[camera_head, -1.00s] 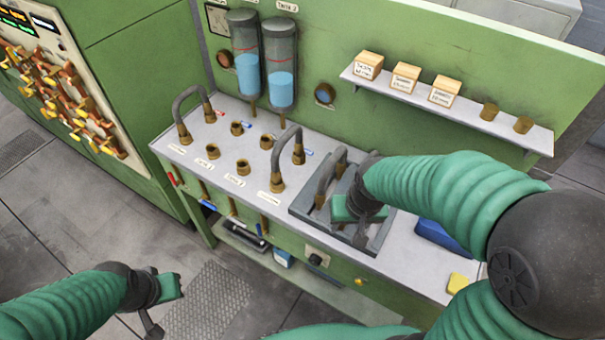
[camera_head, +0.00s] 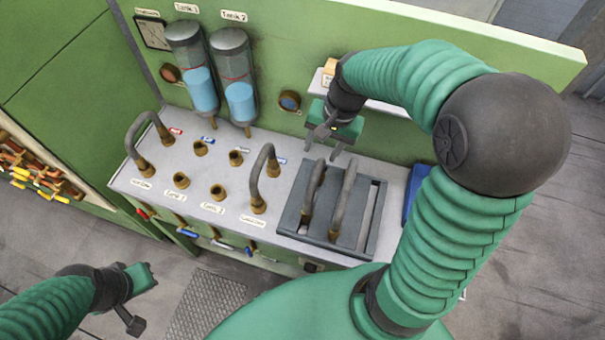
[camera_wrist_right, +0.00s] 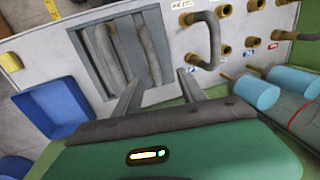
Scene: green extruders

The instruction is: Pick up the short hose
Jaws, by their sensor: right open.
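Two grey hoses with brass ends lie side by side in a grey tray (camera_head: 369,215) on the worktop, the left one (camera_head: 311,198) and the right one (camera_head: 344,200). Their lengths look alike, so I cannot tell which is the short one. The wrist view shows them as well, at its upper left (camera_wrist_right: 103,55) and beside that (camera_wrist_right: 149,48). My right gripper (camera_head: 322,150) is open and empty, above the worktop behind the tray, apart from both hoses. My left gripper (camera_head: 140,298) hangs low over the floor at the left; its jaw opening is unclear.
Two arched hoses, one left (camera_head: 148,131) and one nearer the middle (camera_head: 263,176), are fitted on the worktop among several brass ports. Two tanks (camera_head: 238,85) with blue liquid stand behind. A blue bin (camera_wrist_right: 58,103) is beside the tray. My right arm hides part of the shelf (camera_head: 386,105).

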